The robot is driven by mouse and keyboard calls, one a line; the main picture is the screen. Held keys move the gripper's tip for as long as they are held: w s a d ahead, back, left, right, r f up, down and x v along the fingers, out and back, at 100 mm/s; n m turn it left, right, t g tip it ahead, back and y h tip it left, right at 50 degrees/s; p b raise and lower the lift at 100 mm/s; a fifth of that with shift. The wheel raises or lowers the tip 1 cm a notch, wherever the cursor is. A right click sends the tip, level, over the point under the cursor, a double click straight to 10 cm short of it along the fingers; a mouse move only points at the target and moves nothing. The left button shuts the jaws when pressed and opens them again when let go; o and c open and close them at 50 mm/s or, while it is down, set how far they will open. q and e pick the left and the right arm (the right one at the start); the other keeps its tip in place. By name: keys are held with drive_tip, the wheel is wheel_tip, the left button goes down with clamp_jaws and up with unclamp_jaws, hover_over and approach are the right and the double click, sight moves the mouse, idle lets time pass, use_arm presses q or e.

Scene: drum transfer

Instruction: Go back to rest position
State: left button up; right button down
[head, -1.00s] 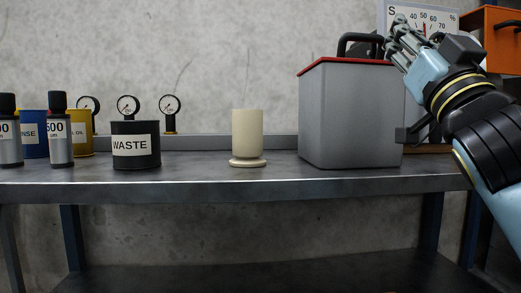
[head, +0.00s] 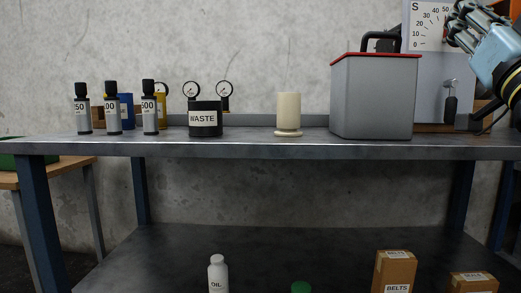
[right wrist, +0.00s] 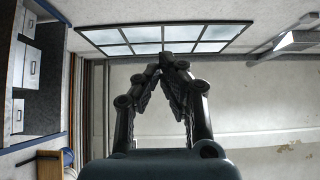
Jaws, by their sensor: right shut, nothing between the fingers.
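My right arm comes in at the upper right of the head view, with its gripper (head: 460,22) raised in front of the gauge board, right of the grey box. In the right wrist view the fingers of this gripper (right wrist: 172,62) meet at their tips and hold nothing. It is apart from the bench and from everything on it. My left gripper is in neither view.
The steel bench (head: 240,148) carries several labelled bottles, a black WASTE drum (head: 205,131), a cream cylinder (head: 289,106) and a grey box with red rim (head: 370,98). Boxes labelled BELTS (head: 394,270) and a white OIL bottle (head: 217,274) sit on the lower shelf.

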drive_tip(key=s+d+f+m+g+h, duration=0.1)
drive_tip(key=s+f+g, duration=0.4)
drive_tip(key=f, duration=1.4)
drive_tip(key=d+f+m+g+h, duration=0.15)
drive_tip(key=f+g, duration=0.65)
drive_tip(key=f, duration=1.1)
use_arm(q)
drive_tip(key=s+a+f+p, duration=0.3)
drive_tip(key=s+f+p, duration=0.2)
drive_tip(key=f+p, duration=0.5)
use_arm(e)
drive_tip(key=s+f+n+g+y+p, duration=0.3)
drive_tip(key=s+f+g, duration=0.9)
drive_tip(key=s+f, duration=1.6)
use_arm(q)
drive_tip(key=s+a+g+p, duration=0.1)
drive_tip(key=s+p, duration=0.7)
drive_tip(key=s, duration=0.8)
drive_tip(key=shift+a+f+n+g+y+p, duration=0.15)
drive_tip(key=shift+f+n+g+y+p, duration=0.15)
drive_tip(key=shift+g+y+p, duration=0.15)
use_arm(e)
drive_tip(key=s+f+g, duration=0.1)
drive_tip(key=s+f, duration=0.1)
drive_tip(key=s, duration=1.4)
drive_tip(key=shift+d, duration=0.35)
